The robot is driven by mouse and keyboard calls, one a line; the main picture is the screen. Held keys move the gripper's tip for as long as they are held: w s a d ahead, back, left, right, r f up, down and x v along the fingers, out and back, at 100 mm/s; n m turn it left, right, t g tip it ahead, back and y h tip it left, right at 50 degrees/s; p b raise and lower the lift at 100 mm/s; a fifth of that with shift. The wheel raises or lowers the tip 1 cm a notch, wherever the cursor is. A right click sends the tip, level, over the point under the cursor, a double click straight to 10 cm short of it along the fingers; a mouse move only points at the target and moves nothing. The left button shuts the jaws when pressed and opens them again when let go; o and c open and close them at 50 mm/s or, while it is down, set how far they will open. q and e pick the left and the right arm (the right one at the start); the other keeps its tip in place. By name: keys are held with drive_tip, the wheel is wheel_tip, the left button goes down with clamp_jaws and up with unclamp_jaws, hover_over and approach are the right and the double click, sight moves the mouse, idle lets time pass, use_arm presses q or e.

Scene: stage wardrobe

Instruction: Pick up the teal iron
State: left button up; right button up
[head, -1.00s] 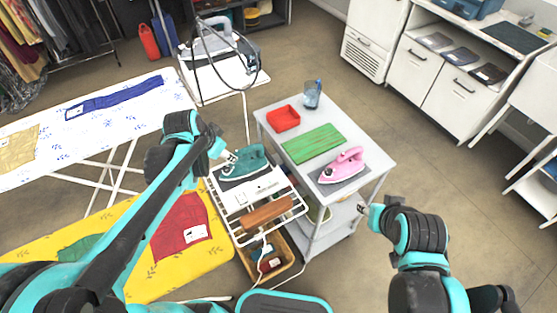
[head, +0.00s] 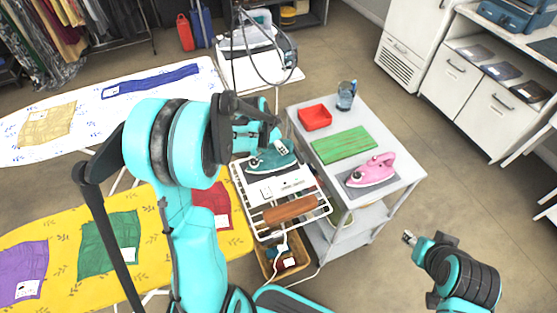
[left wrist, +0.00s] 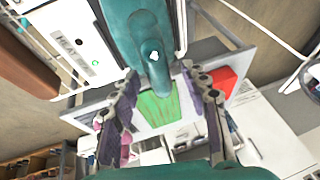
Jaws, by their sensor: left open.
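The teal iron (head: 272,160) stands on the white wire rack (head: 240,197), beside the grey trolley; part of it is hidden behind my left gripper. In the left wrist view, the teal iron (left wrist: 140,28) reaches down from the top edge, and its near end lies in line with the gap between the two fingers. My left gripper (head: 281,142) is at the iron from its upper left side. Its fingers (left wrist: 166,103) are spread apart and not closed on the iron. My right gripper (head: 408,238) hangs over bare floor right of the trolley, too small to judge its jaws.
Ironing boards stand left.

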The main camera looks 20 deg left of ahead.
use_arm(q)
drive_tip(key=shift+w+f, duration=0.35)
drive_tip(key=shift+f, duration=0.25)
drive_tip(key=shift+s+r, duration=0.1)
drive_tip(key=shift+c, duration=1.2)
clamp_jaws()
